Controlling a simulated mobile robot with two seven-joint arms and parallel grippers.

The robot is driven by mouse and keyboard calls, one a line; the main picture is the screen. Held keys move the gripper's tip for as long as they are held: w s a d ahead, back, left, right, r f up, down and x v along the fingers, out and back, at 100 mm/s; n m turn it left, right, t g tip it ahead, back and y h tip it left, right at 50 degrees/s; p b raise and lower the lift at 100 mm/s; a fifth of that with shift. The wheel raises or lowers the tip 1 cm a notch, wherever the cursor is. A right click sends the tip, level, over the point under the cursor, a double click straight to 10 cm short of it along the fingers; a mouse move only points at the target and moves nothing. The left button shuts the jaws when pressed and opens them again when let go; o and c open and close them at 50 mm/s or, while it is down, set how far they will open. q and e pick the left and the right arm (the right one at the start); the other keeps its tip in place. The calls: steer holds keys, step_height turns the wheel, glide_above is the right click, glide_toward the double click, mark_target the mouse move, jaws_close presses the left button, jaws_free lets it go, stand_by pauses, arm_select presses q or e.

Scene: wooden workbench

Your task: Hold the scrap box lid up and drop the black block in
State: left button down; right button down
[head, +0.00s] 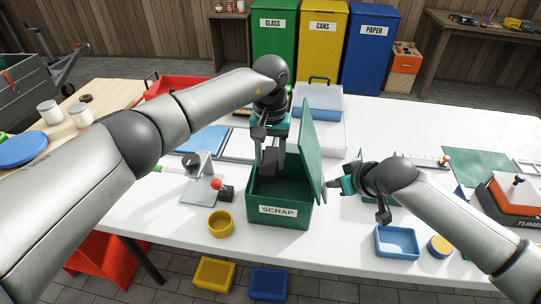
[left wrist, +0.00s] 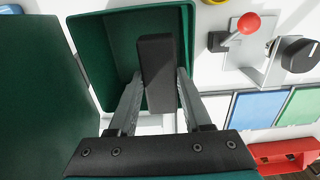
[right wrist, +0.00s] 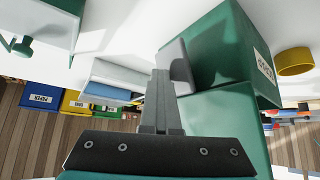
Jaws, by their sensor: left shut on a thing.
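The green scrap box (head: 279,213) stands on the white table, its "SCRAP" label facing me. Its green lid (head: 310,150) is hinged up, nearly upright, on the right side. My left gripper (head: 270,152) is shut on the black block (head: 268,166), which is upright at the box's opening; the block also shows between the fingers in the left wrist view (left wrist: 157,75). My right gripper (head: 335,185) is at the outer face of the lid, its fingers together. A grey tab (right wrist: 180,68) on the lid is by its fingertips; I cannot tell whether they touch.
A yellow round container (head: 220,224) and a grey stand with a red-knobbed lever (head: 204,188) are left of the box. Blue trays and a red bin are behind.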

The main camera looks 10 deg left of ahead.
arm_select(q)
steer(key=shift+c, duration=1.3)
jaws_free()
step_height(320, 180, up, 12)
steer(key=shift+r, duration=0.1)
step_height(320, 180, up, 9)
steer(key=p, duration=0.9)
